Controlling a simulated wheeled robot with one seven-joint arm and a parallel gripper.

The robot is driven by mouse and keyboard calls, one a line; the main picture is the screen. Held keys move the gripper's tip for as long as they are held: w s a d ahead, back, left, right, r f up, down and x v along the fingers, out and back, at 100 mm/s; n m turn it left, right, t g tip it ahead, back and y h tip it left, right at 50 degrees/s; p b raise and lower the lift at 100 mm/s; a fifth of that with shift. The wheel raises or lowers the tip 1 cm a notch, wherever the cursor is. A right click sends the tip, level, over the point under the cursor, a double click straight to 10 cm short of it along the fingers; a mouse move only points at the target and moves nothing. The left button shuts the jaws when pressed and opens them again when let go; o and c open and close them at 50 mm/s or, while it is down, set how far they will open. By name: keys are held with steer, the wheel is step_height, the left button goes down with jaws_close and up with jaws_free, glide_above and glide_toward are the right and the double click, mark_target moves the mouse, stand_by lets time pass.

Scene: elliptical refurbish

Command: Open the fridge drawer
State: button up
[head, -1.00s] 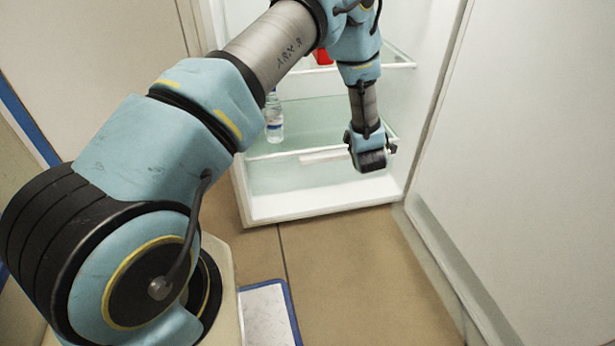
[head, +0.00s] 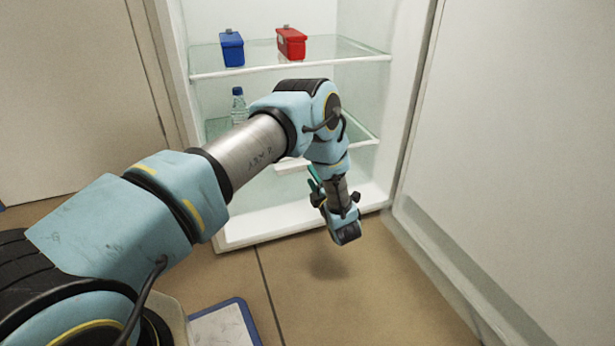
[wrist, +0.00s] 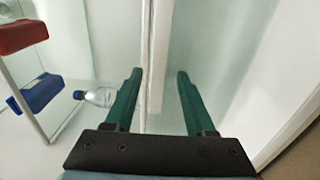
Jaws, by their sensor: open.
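The fridge drawer (head: 262,200) is a pale, see-through front low in the open fridge, under the lower glass shelf. A white handle bar (head: 291,166) runs along its top, partly hidden by my arm. My gripper (head: 315,180) is in front of the right part of the drawer, near the bar's right end. In the wrist view its green fingers (wrist: 157,92) are open, with a white upright strip (wrist: 158,45), likely the handle bar, showing between them. I see no finger clearly touching it, and cannot tell its depth between them. The drawer looks shut.
A blue box (head: 232,50) and a red box (head: 291,45) stand on the upper shelf (head: 340,62). A bottle (head: 238,105) stands on the lower shelf. The open fridge door (head: 500,150) bounds the right side. The floor (head: 370,290) before the fridge is clear.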

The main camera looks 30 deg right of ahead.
mark_target(306, 169)
steer(key=shift+w+d+b, duration=0.15)
steer(key=shift+w+b, duration=0.1)
steer(key=shift+w, duration=0.75)
steer(key=shift+w+d+b, duration=0.1)
steer(key=shift+w+b, duration=0.1)
steer(key=shift+w, duration=0.75)
steer(key=shift+c, duration=0.3)
steer(key=c, duration=0.8)
jaws_close()
steer(key=shift+s+f, duration=0.15)
steer(key=shift+f, duration=0.05)
